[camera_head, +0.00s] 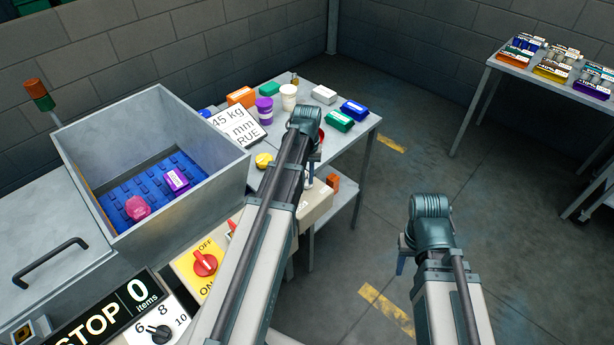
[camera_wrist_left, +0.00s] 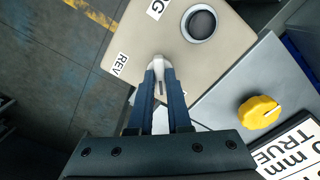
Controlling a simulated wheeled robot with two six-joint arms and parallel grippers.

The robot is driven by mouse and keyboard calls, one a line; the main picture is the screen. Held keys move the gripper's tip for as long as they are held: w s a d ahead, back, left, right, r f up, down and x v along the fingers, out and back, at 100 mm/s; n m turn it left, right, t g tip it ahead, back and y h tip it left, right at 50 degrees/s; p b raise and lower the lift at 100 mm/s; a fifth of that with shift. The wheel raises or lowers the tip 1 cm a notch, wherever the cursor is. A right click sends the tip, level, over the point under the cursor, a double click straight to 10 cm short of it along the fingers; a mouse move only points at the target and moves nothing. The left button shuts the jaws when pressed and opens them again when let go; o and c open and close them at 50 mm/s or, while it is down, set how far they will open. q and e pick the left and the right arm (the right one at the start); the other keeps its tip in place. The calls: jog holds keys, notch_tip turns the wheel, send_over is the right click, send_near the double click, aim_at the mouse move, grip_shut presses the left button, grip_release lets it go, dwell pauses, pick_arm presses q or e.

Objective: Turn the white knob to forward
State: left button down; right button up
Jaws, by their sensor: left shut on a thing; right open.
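The white knob (camera_wrist_left: 157,62) sits on a beige control box (camera_wrist_left: 133,38) in the left wrist view. My left gripper (camera_wrist_left: 160,82) is shut on the knob, one finger on each side of it. A "REV" label (camera_wrist_left: 120,64) is on the box left of the knob, and a partly cut-off label ending in "G" (camera_wrist_left: 157,9) is above it. No forward label can be read. In the head view the box (camera_head: 318,204) shows beside my left arm, and the knob is hidden. My right gripper (camera_head: 401,263) is open and empty over the floor.
A round dark button (camera_wrist_left: 201,23) is on the same box. A yellow knob (camera_wrist_left: 259,112) stands on the grey table nearby. A metal bin (camera_head: 190,110) holds a pink and a purple item. A red ON/OFF switch (camera_head: 205,263) is left of my left arm.

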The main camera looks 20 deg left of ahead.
aim_at(307, 180)
dwell(0.5)
pick_arm(q)
jog(key=c, duration=0.9)
grip_release()
jog(key=shift+o, duration=0.2)
jog(key=shift+r, duration=0.1)
notch_tip(307, 180, up, 14)
jog(key=p, duration=1.4)
jog(key=shift+f, duration=0.2)
